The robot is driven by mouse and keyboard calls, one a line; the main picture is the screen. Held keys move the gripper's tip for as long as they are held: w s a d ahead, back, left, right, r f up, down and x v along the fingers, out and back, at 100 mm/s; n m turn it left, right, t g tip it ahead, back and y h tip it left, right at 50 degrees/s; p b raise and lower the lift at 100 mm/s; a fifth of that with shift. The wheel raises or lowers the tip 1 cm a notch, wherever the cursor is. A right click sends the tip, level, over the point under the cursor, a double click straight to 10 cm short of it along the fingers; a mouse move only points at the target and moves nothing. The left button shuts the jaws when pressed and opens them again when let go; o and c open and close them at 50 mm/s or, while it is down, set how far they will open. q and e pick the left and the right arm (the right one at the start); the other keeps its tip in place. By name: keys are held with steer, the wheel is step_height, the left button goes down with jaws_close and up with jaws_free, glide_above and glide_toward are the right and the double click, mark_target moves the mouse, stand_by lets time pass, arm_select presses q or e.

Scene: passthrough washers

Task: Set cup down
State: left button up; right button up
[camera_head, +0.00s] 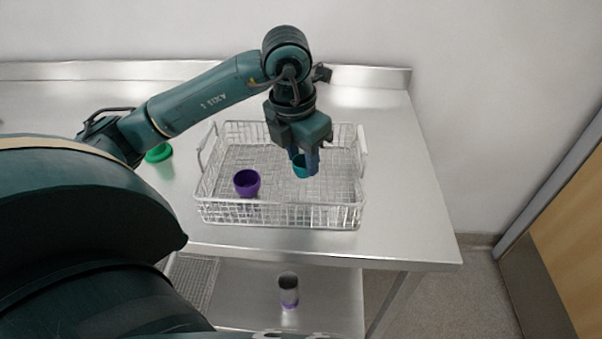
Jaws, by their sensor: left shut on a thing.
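My left gripper (305,163) points down over the right half of the white wire basket (290,217). It is shut on a teal cup (299,168), whose upper part is partly hidden by the fingers. I cannot tell whether the cup touches the basket floor. A purple cup (246,182) stands upright in the left half of the basket, apart from the teal cup. My right gripper is not in view.
The basket stands on a steel table (410,200) with a raised back edge. A green item (158,153) lies left of the basket, partly behind my arm. A grey and purple cup (288,290) is on the lower shelf (335,300). The table's right end is clear.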

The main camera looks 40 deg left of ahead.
mark_target(302, 177)
arm_select(q)
steer(key=shift+s+f, duration=0.1)
steer(key=shift+f, duration=2.7)
steer(key=shift+f, duration=0.25)
steer(key=o, duration=1)
steer(key=shift+r, duration=0.15)
steer(key=shift+c, duration=0.2)
steer(key=shift+r, duration=0.15)
step_height(302, 177, up, 12)
steer(key=s, duration=0.1)
steer(key=shift+s+a+p, duration=0.2)
steer(key=shift+s+p, duration=0.1)
